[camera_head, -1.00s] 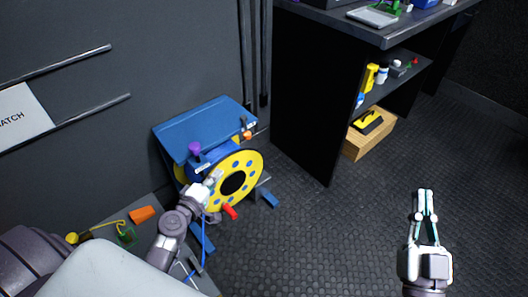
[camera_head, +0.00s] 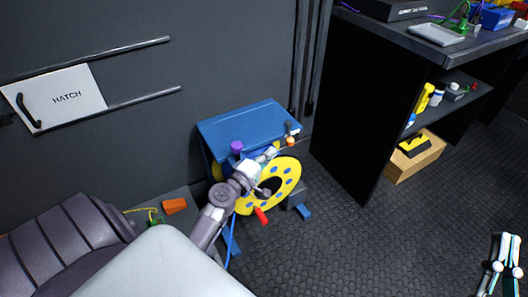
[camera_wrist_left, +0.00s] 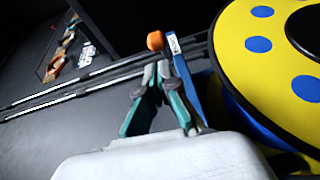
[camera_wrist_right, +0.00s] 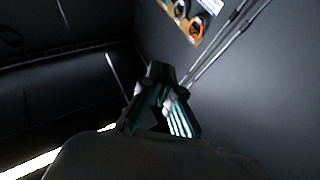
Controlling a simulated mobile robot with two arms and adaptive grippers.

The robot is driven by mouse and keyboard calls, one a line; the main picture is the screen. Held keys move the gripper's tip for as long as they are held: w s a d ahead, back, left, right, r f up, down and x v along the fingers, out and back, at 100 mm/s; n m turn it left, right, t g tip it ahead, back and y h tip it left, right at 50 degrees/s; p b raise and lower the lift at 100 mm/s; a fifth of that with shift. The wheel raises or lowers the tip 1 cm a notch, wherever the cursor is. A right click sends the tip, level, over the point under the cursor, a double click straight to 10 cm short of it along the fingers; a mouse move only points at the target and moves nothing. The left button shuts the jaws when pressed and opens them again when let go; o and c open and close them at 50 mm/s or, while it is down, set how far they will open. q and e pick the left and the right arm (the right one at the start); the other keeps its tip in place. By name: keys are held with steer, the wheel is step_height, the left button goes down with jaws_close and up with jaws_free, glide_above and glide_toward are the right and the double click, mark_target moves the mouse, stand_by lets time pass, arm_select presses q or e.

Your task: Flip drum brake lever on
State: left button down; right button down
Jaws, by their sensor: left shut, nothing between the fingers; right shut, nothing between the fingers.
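The cable drum (camera_head: 288,182) is a yellow disc with blue dots under a blue cover (camera_head: 245,125), low by the wall. A lever with an orange knob (camera_head: 290,141) sits at its upper right; in the left wrist view the orange knob (camera_wrist_left: 155,41) tops a blue lever with a white label (camera_wrist_left: 174,43). Which lever is the brake is not readable. My left gripper (camera_head: 272,152) is shut and empty in front of the drum's upper part, its tips close to the orange knob; contact cannot be told. My right gripper (camera_head: 508,240) is shut and empty over the floor, far right.
A purple knob (camera_head: 236,146) and a red handle (camera_head: 261,216) are also on the drum unit. A dark shelf unit (camera_head: 355,130) stands to the right, with a wooden box (camera_head: 418,160) on its lower level. A hatch panel (camera_head: 70,95) is on the wall. The floor between is clear.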

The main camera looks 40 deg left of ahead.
arm_select(q)
glide_toward(289, 132)
steer(key=shift+w, duration=1.25)
steer(key=shift+d+f, duration=0.2)
steer(key=shift+d, duration=0.2)
steer(key=shift+d, duration=0.15)
